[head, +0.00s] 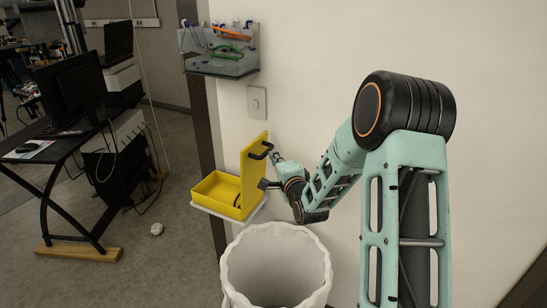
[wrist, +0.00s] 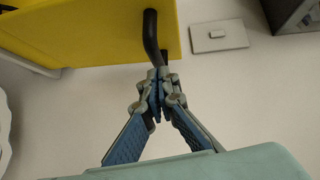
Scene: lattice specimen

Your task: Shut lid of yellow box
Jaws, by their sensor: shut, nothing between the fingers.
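The yellow box (head: 214,190) sits on a small white shelf by the wall in the head view. Its lid (head: 253,172) stands upright on the right side, so the box is open. A black handle (head: 261,150) sticks out from the lid's outer face. In the wrist view the yellow lid (wrist: 95,28) fills the upper left, with the black handle (wrist: 151,38) at its edge. My gripper (wrist: 158,78) is shut and empty, its fingertips close to the handle's end. I cannot tell whether they touch. In the head view my gripper (head: 275,157) is right of the lid.
A white bin (head: 275,268) stands on the floor below and in front of the box. A light switch (head: 257,103) and a rack with tools (head: 220,52) are on the wall above. A black desk (head: 75,150) stands at the left.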

